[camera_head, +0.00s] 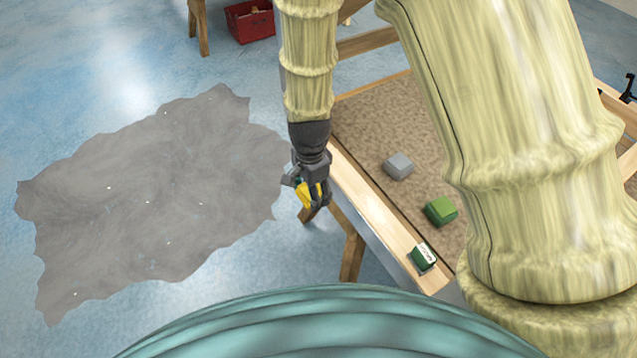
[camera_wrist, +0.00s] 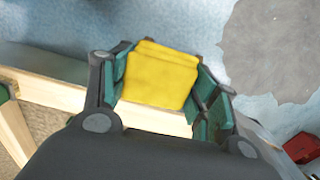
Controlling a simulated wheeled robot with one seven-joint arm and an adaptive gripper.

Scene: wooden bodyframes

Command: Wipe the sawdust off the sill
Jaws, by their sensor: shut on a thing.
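My gripper (camera_head: 313,197) is shut on a yellow block (camera_wrist: 160,76), which looks like a sponge or folded cloth. The yellow block also shows in the head view (camera_head: 303,193), partly hidden by the fingers. The sill seems to be the pale wooden strip (camera_head: 375,213) along the near left side of the bench. My gripper is beside the strip's left edge in the head view; its height above it is hard to tell. The strip also shows behind the fingers in the wrist view (camera_wrist: 50,91). I cannot make out sawdust on its visible part.
A green-and-white block (camera_head: 424,257) sits at the strip's near end. A grey block (camera_head: 398,166) and a green block (camera_head: 441,210) lie on the brown speckled bench top (camera_head: 375,122). A grey patch (camera_head: 160,190) covers the blue floor. A red crate (camera_head: 250,22) stands beyond.

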